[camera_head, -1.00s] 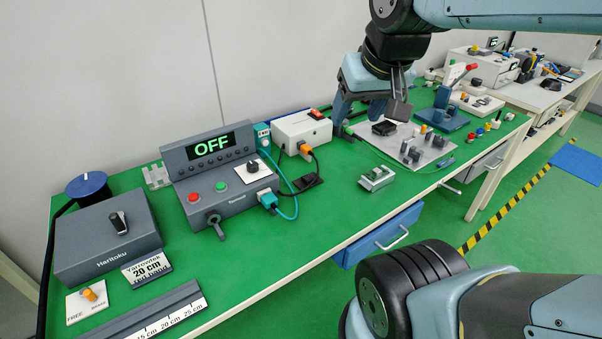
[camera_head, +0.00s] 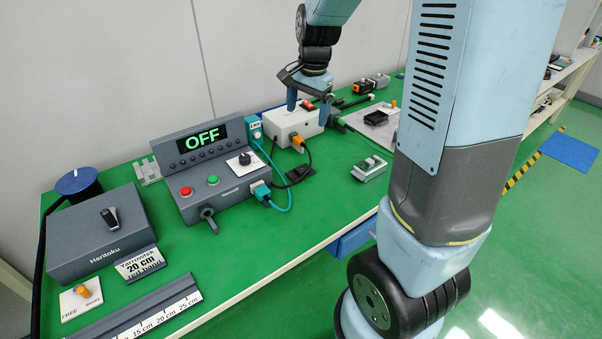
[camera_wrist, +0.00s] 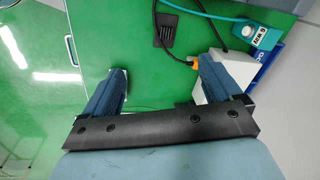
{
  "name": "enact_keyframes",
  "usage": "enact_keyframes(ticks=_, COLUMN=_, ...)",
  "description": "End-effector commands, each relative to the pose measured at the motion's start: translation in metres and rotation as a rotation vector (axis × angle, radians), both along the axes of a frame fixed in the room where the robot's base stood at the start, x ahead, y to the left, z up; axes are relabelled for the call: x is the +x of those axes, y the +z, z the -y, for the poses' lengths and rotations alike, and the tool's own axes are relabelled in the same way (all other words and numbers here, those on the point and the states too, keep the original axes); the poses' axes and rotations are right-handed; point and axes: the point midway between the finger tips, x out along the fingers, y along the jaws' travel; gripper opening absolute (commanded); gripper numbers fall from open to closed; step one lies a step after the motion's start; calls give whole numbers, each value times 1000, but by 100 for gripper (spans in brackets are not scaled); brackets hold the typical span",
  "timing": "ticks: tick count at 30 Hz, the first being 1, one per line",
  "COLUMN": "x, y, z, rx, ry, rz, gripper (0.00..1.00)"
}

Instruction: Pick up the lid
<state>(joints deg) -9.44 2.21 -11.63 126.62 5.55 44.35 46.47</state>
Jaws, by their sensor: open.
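My gripper (camera_head: 308,106) is open and hangs over the white box with the red switch (camera_head: 297,125), in the back middle of the green bench. In the wrist view its two blue fingers (camera_wrist: 161,68) are spread, with bare green bench between them. The right finger covers part of the white box (camera_wrist: 238,72). No thing shows clearly as a lid. A small black open-topped piece (camera_head: 376,118) lies on a grey plate right of the gripper. A small grey-and-white fixture (camera_head: 369,168) sits near the bench's front edge.
A control panel reading OFF (camera_head: 208,142) stands left of the gripper, with a teal cable (camera_head: 291,190) and a black cable (camera_head: 316,160) on the bench. A grey Haritoku box (camera_head: 100,235) is further left.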

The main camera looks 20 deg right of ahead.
Motion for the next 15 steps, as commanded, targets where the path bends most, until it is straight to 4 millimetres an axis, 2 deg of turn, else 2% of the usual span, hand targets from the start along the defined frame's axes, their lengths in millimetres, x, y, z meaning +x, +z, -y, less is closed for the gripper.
enact_keyframes(ticks=1, x=11, y=-15, z=0, rx=-2, ry=-41, rz=-26, gripper=92)
enact_keyframes(ticks=6, x=38, y=-56, z=1, rx=-12, ry=-185, rz=-84, gripper=92)
enact_keyframes(ticks=10, x=51, y=-79, z=2, rx=-24, ry=-266, rz=-113, gripper=92)
enact_keyframes(ticks=15, x=60, y=-96, z=3, rx=-33, ry=-321, rz=-131, gripper=92)
